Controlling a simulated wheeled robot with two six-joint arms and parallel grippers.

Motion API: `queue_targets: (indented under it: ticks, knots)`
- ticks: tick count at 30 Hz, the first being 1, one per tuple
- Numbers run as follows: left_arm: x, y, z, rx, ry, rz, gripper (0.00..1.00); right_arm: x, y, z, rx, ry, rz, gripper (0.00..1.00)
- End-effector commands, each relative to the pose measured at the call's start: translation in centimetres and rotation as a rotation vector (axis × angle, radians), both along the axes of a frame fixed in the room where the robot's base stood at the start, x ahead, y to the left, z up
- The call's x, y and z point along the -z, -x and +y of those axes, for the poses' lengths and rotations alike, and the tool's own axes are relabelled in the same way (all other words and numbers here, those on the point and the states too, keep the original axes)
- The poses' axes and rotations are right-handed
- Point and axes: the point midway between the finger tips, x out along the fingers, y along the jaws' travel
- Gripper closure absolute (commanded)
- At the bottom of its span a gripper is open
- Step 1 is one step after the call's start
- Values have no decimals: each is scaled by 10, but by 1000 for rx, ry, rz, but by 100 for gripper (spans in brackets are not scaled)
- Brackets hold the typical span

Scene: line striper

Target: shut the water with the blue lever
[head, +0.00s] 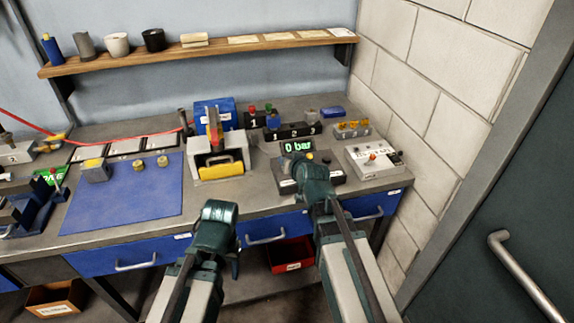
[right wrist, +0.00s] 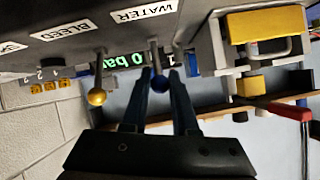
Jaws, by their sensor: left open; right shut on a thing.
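The blue lever (right wrist: 160,82) hangs below the WATER label (right wrist: 145,13) in the right wrist view, which is upside down. My right gripper (right wrist: 170,85) is shut on its knob end. In the head view my right gripper (head: 302,165) reaches over the grey control box (head: 331,181) and hides the blue lever. A green display (head: 297,146) there reads 0 bar. A yellow-knobbed lever (right wrist: 97,97) stands apart beside the blue one, by the BLEED label (right wrist: 65,30). My left gripper (head: 215,225) is open and empty, in front of the bench; its fingertips are hard to see.
A blue mat (head: 120,205) covers the bench at left.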

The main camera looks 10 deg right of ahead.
Motion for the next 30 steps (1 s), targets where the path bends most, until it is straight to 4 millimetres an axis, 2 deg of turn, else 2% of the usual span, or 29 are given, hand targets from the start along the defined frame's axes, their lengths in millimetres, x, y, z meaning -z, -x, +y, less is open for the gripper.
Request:
queue_targets:
  ticks: [13, 14, 18, 19, 30]
  knots:
    - [2, 0, 0, 0, 0, 0, 50, 1, 2, 0, -2, 1, -4, 100]
    - [2, 0, 0, 0, 0, 0, 50, 2, 2, 0, -2, 1, -4, 71]
    - [2, 0, 0, 0, 0, 0, 50, 1, 2, 0, -1, 1, -6, 46]
    - [2, 0, 0, 0, 0, 0, 50, 1, 1, 0, -1, 1, -6, 44]
    - [0, 0, 0, 0, 0, 0, 50, -1, 2, 0, 0, 0, -8, 44]
